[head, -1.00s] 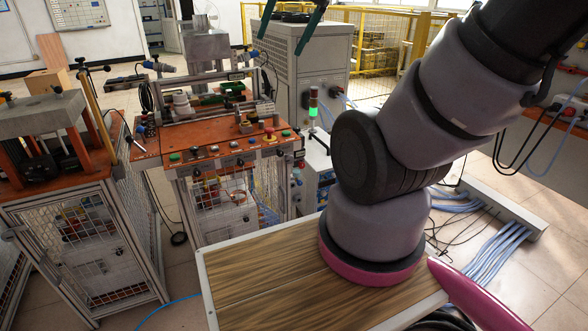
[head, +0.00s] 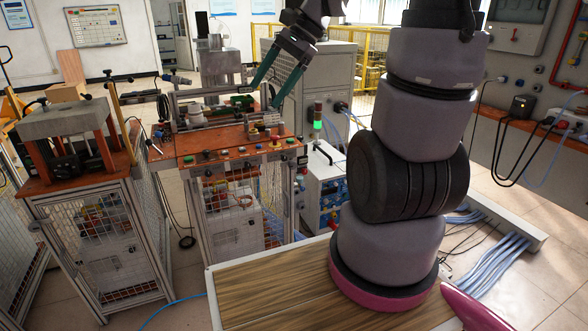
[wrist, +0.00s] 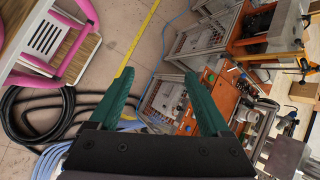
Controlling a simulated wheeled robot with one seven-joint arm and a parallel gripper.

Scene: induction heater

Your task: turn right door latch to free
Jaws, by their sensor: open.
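The induction heater station (head: 190,145) has an orange top, a row of buttons along its front edge and mesh panels below. The mesh front (head: 235,215) stands below the button panel. I cannot make out which small part is the right door latch, or its position. My gripper (head: 266,96) has green fingers, spread apart and empty, pointing down in front of or above the station's right part in the head view. In the wrist view the open fingers (wrist: 158,74) show floor between them, with the station (wrist: 215,95) beyond and right of the right finger.
A similar mesh-sided station with a grey block (head: 62,115) stands at the left. A white unit with a green-lit signal lamp (head: 317,128) stands right of the heater. Black hoses (wrist: 30,125) and blue cables lie on the floor.

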